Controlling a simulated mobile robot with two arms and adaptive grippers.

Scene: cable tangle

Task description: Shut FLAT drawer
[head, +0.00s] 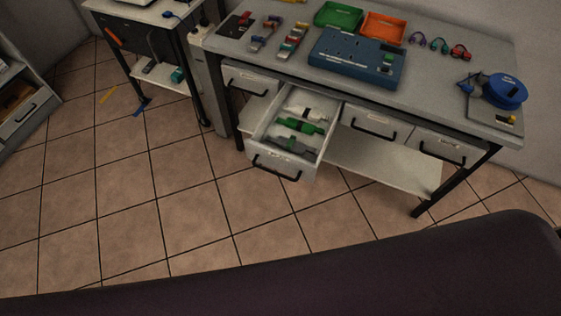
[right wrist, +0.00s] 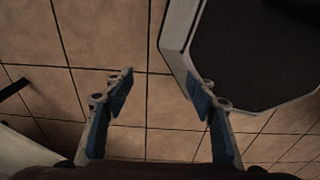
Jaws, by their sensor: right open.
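One drawer (head: 279,163) under the workbench is pulled out in the head view, the second from the left. It has a white front with a black bar handle and a small label too small to read. White, green and dark grey items lie in its compartments. The other drawers in the row look shut. My right gripper (right wrist: 160,95) is open and empty in the right wrist view, above the tiled floor and away from any drawer. My left gripper is in neither view.
The workbench (head: 440,85) carries a blue device (head: 357,58), green and orange trays (head: 383,27), cable bundles and a blue reel (head: 506,91). A small side table (head: 150,18) stands to the left. Tiled floor in front is clear. My dark body covers the lower edge.

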